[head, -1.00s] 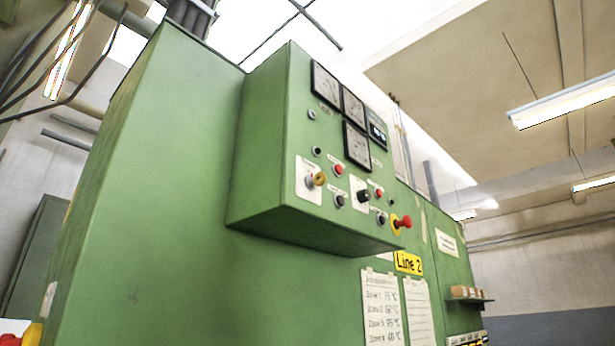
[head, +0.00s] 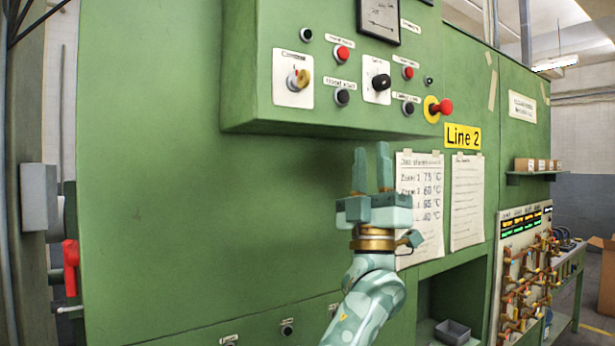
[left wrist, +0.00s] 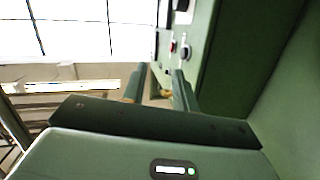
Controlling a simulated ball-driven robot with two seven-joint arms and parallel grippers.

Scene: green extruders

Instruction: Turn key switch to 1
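The key switch (head: 299,79) is a yellow and silver knob on a white plate, at the left of the green control box in the head view. Its label is too small to read. My left gripper (head: 371,150) points upward below the control box, lower and to the right of the key switch. Its two fingers are apart with nothing between them, and it touches no switch that I can see. The left wrist view shows the same open fingers (left wrist: 159,72), with part of the panel beyond them. My right gripper is in neither view.
A black selector knob (head: 380,82) sits right of the key switch, among red and black buttons. A red emergency stop (head: 444,106) is further right. The box's lower edge (head: 330,129) juts out above my gripper. Paper sheets (head: 420,205) hang behind it.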

